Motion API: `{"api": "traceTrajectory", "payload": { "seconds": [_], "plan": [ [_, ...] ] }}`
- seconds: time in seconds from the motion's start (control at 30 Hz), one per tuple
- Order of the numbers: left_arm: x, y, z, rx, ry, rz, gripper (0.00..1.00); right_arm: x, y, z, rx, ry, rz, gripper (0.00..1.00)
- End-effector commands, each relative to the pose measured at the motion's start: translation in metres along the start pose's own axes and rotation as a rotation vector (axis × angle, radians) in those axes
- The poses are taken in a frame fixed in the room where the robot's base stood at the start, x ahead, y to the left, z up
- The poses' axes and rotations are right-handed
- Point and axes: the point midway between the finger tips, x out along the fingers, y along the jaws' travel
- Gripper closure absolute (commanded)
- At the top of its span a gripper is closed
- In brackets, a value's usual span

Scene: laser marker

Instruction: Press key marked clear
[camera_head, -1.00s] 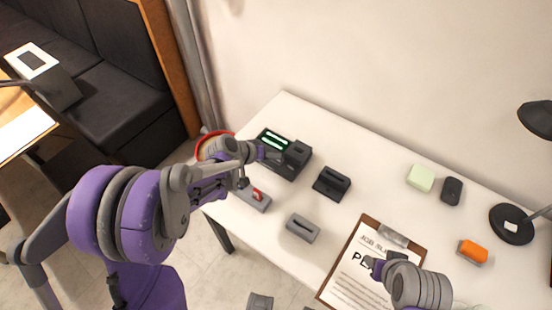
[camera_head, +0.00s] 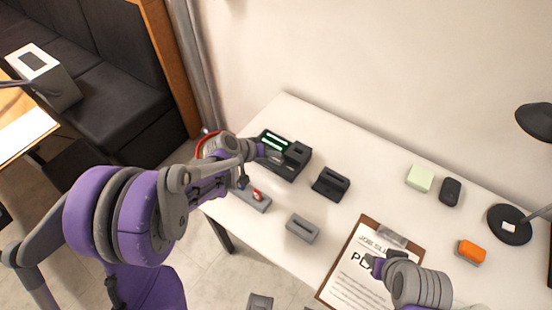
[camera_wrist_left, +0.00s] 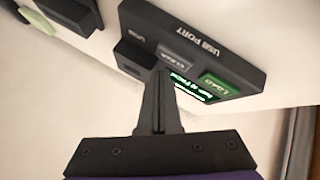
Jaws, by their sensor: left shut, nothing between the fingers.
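The dark control box (camera_head: 272,143) with lit green displays stands at the table's back left. In the left wrist view the box (camera_wrist_left: 225,45) appears upside down. It has a grey key marked CLEAR (camera_wrist_left: 174,54) beside a green key marked LOAD (camera_wrist_left: 221,86). My left gripper (camera_wrist_left: 164,73) is shut and empty, its tips at the near edge of the CLEAR key; I cannot tell whether they touch. In the head view my left gripper (camera_head: 263,151) is by the box, its tips hard to make out. My right gripper (camera_head: 374,265) is over the clipboard; its jaw state is unclear.
A grey base with a red part (camera_head: 257,195) lies in front of the box. A black holder (camera_head: 331,184), a grey slotted block (camera_head: 302,228) and the clipboard (camera_head: 333,284) lie to the right. The table's back middle is clear.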

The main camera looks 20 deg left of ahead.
Motion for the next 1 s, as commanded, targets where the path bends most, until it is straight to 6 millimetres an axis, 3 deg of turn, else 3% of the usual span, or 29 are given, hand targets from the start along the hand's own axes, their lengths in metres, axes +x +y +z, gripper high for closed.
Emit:
{"api": "traceTrajectory", "payload": {
  "seconds": [0.17, 0.63, 1.0],
  "plan": [
    [-0.003, 0.002, -0.002, 0.000, 0.000, 0.000, 1.00, -0.002, 0.000, -0.002, 0.000, 0.001, 0.000, 0.50],
    [-0.034, 0.025, -0.025, 0.000, 0.001, 0.001, 1.00, -0.029, 0.000, -0.022, 0.000, 0.015, 0.000, 0.50],
    [-0.035, 0.025, -0.025, 0.000, 0.000, 0.000, 1.00, -0.029, 0.000, -0.022, 0.000, 0.015, 0.000, 0.50]
  ]
}}
